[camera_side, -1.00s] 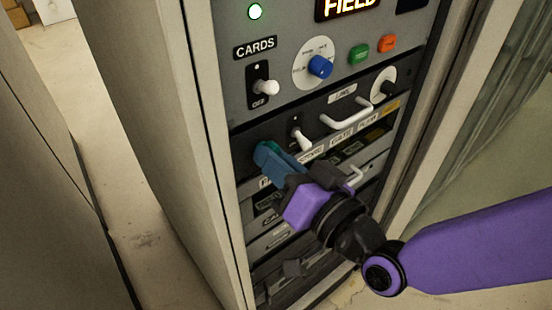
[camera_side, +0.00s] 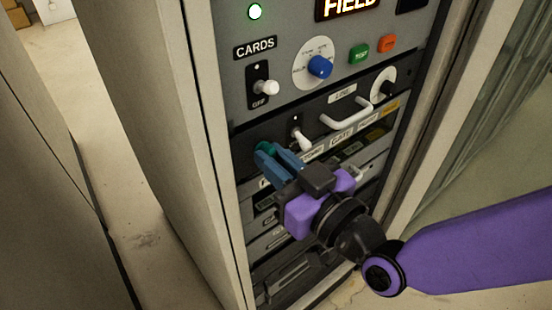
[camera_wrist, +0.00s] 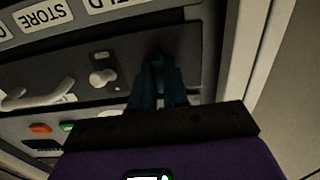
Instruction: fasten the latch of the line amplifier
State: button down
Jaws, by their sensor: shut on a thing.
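The line amplifier (camera_side: 275,128) is the dark panel labelled LINE in the rack, below the grey CARDS panel. Its latch (camera_side: 265,147) is a small green piece at the panel's left end, largely covered by my fingers. In the wrist view the green latch (camera_wrist: 157,64) shows between the fingertips. My gripper (camera_side: 274,155) has its two blue fingers shut on the latch, one on each side. It also shows in the wrist view (camera_wrist: 158,75). The latch's exact angle cannot be told.
A white toggle (camera_side: 302,139) sits just right of my fingers, with a white handle (camera_side: 346,115) and a dial (camera_side: 384,84) farther right. Labelled panels (camera_side: 268,240) lie below. The rack's pale left post (camera_side: 205,120) stands close to the latch.

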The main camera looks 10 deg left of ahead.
dwell(0.3)
jog(key=c, duration=1.1)
grip_release()
jog(key=shift+s, duration=0.1)
jog(key=v, duration=1.7)
jog(key=shift+d+r, duration=0.15)
